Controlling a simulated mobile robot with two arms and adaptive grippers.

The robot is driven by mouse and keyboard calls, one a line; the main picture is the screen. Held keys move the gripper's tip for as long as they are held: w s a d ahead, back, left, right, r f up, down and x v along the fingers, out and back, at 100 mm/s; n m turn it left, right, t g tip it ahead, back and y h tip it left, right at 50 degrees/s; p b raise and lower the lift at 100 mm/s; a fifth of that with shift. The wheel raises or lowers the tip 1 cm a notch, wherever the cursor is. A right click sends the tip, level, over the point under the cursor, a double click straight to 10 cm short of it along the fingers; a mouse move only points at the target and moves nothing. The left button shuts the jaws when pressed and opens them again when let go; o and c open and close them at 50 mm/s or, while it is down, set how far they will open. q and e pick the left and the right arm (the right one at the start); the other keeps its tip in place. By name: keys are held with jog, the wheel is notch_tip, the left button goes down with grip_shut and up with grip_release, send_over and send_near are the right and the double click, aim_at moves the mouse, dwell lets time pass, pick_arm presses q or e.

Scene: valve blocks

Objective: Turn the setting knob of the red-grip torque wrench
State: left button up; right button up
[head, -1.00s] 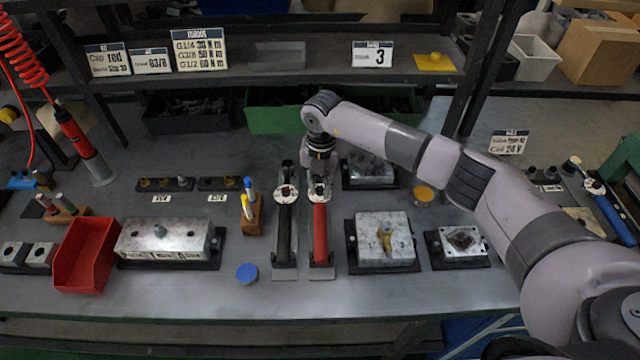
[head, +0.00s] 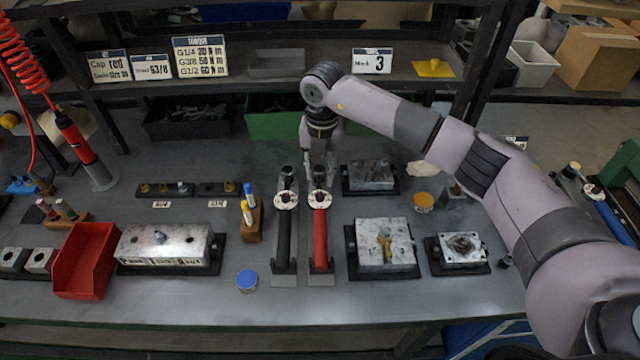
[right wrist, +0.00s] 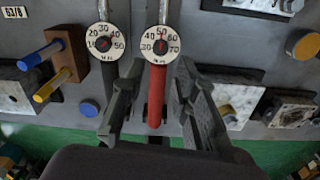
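The red-grip torque wrench (head: 320,238) lies with its red grip toward the table's front edge. My right gripper (head: 320,172) is just beyond that dial, pointing down. In the right wrist view my gripper (right wrist: 158,72) is open, with its fingers on either side of the red grip (right wrist: 156,96) in the picture and nothing held. Contact is not visible. The dial (right wrist: 160,46) shows numbers from 30 to 70. My left gripper is not in view.
A black-grip torque wrench (head: 284,238) lies close on the left. A marker holder (head: 252,222) stands farther left, with a blue cap (head: 246,280) nearby. A metal valve block (head: 370,252) is on the right. The table strip in front is clear.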

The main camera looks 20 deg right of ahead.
jog(key=shift+r, duration=2.3)
